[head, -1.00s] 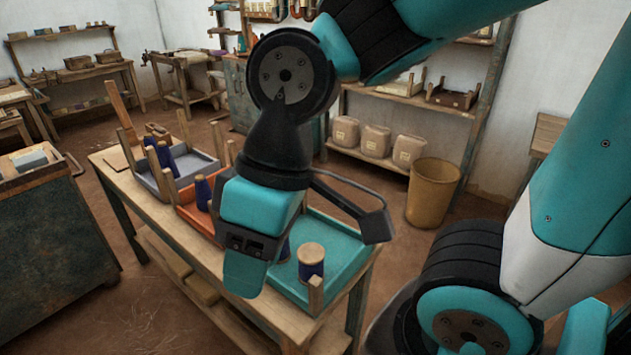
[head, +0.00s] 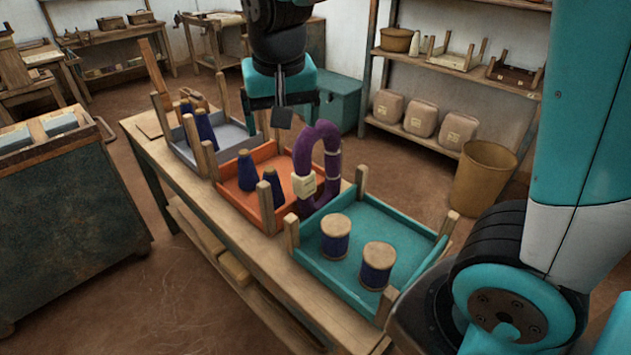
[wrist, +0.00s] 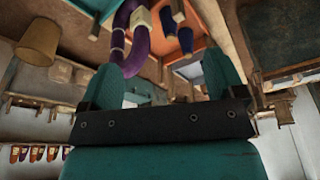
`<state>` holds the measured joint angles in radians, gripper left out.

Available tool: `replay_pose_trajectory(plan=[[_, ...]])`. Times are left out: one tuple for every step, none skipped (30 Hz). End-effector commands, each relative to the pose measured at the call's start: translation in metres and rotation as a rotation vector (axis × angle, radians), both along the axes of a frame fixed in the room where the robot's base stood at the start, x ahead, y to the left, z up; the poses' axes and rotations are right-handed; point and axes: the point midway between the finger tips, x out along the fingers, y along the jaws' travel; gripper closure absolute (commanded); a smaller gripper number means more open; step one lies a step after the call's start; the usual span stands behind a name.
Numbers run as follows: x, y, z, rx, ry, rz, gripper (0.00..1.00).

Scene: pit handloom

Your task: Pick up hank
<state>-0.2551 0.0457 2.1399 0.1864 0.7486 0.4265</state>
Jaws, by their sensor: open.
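The hank (head: 331,160) is a purple loop with a pale label. It stands upright on the bench between the orange tray and the teal tray, leaning slightly. It also shows at the top of the wrist view (wrist: 137,48), near the left finger and partly behind it. My gripper (head: 288,108) is open and empty. In the head view it hangs above the orange tray, to the upper left of the hank. In the wrist view its two teal fingers (wrist: 165,78) stand well apart, with no hank between them.
The orange tray (head: 240,205) holds dark blue cones, and the grey tray (head: 232,138) holds more. The teal tray (head: 400,225) holds two blue spools. Wooden corner posts rise from the trays. A tan bin (head: 484,178) stands on the floor behind the bench.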

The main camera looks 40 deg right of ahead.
Motion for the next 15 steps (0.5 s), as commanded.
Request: replay_pose_trajectory(plan=[[0.021,-0.014,-0.012,-0.035,-0.022,-0.128,0.12],[0.031,-0.022,-0.013,-0.054,-0.038,-0.2,0.12],[0.041,-0.031,-0.014,-0.073,-0.057,-0.282,0.12],[0.047,-0.036,-0.014,-0.087,-0.07,-0.333,0.12],[0.052,-0.041,-0.014,-0.097,-0.081,-0.377,0.12],[0.057,-0.046,-0.015,-0.107,-0.091,-0.421,0.12],[0.06,-0.048,-0.016,-0.114,-0.099,-0.444,0.12],[0.062,-0.051,-0.018,-0.118,-0.103,-0.462,0.12],[0.064,-0.054,-0.022,-0.121,-0.104,-0.474,0.12],[0.065,-0.056,-0.025,-0.123,-0.106,-0.478,0.12],[0.066,-0.058,-0.03,-0.124,-0.104,-0.479,0.12],[0.068,-0.06,-0.038,-0.122,-0.104,-0.479,0.12],[0.069,-0.062,-0.044,-0.123,-0.102,-0.478,0.12],[0.071,-0.064,-0.05,-0.124,-0.102,-0.477,0.12],[0.073,-0.067,-0.059,-0.123,-0.102,-0.475,0.12]])
